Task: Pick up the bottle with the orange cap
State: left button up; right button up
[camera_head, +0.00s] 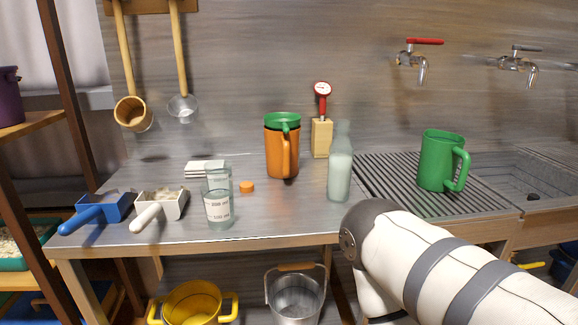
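An orange cap (247,187) lies on the metal counter, and no bottle in view clearly wears it. A clear bottle (340,172) with pale, milky contents stands upright right of the middle; I see no orange on its top. A clear glass vessel with a printed label (218,207) stands left of the cap, near the front edge; a second glass shape shows just behind it. A thick white link of my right arm crosses the lower right, in front of the counter. Neither gripper is in view.
Blue (100,211) and white (160,207) scoops lie left. A yellow pot (193,303) and metal bucket (296,297) sit below. Bare counter surrounds the cap.

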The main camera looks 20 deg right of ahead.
aim_at(341, 152)
jog(key=z, duration=1.55)
